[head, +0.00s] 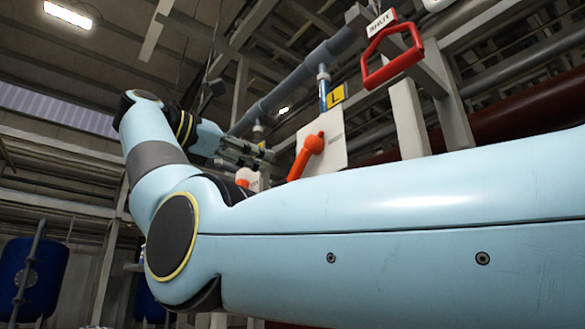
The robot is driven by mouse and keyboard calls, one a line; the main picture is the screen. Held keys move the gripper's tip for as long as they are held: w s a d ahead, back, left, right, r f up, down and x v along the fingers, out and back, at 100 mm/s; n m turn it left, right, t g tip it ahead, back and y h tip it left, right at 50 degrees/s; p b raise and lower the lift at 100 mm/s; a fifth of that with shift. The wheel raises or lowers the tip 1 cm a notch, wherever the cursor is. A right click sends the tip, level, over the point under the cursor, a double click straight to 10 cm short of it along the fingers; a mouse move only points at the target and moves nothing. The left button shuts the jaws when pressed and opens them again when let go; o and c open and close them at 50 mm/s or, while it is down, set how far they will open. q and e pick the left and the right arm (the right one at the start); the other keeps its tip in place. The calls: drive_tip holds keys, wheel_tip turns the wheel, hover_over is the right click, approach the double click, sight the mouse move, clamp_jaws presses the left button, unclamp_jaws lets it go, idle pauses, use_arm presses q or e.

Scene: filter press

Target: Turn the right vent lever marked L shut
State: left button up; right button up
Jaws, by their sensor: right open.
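The orange vent lever (306,157) sits on a pale plate (325,150), tilted, with its hub at upper right and its handle slanting down to the left. A yellow L tag (335,97) is above it, beside a blue-banded pipe. My right gripper (262,154) is open, just left of the lever; I see no contact. My right arm crosses the foreground and hides what lies below the lever. My left gripper is not in view.
A red handle (393,70) hangs at upper right under a tag reading SHUT (381,22). Grey pipes and beams fill the back. A blue tank (32,275) stands at lower left.

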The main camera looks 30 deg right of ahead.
sight(295, 167)
drive_tip(key=d, duration=0.3)
drive_tip(key=d+p, duration=0.1)
drive_tip(key=d, duration=0.2)
drive_tip(key=d+p, duration=0.1)
drive_tip(key=d, duration=0.2)
drive_tip(key=shift+w+d+r, duration=0.1)
drive_tip(key=shift+w+d, duration=0.25)
drive_tip(key=shift+w+d+p, duration=0.1)
drive_tip(key=shift+d+p, duration=0.25)
drive_tip(key=shift+d, duration=0.25)
clamp_jaws()
